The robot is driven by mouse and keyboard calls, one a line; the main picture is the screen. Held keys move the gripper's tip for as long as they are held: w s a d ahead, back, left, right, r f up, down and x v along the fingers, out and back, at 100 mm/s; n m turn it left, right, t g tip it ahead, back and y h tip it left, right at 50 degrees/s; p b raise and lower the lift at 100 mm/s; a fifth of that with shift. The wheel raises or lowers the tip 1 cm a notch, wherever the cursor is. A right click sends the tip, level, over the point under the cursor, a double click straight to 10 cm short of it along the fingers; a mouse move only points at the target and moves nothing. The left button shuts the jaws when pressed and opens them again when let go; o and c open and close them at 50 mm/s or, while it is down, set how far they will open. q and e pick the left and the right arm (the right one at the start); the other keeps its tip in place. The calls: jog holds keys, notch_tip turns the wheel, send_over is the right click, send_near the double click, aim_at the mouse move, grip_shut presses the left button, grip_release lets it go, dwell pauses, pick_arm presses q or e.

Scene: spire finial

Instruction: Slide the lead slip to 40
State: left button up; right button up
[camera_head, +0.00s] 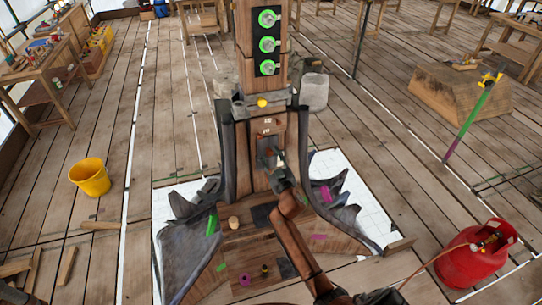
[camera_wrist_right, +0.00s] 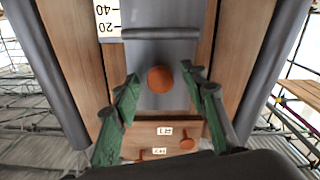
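The lead slip (camera_wrist_right: 160,98) is a grey plate with a round copper knob (camera_wrist_right: 160,78), set between wooden boards in the right wrist view. A raised grey lip (camera_wrist_right: 160,34) crosses it near the 20 mark. A white scale (camera_wrist_right: 107,18) beside it reads 20 and 40, upside down. My right gripper (camera_wrist_right: 160,75) is open, its green fingers on either side of the knob with gaps showing.
A wooden panel (camera_wrist_right: 133,142) with small labels and copper knobs adjoins the slip. Dark lead rolls (camera_head: 229,150) flank the recess. Loose pieces lie on the base (camera_head: 245,252). A red gas cylinder (camera_head: 468,262) stands front right and a yellow bucket (camera_head: 90,178) left.

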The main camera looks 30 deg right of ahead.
jog(key=shift+w, duration=0.1)
jog(key=shift+c, duration=0.7)
grip_shut()
jog(key=shift+f, duration=0.15)
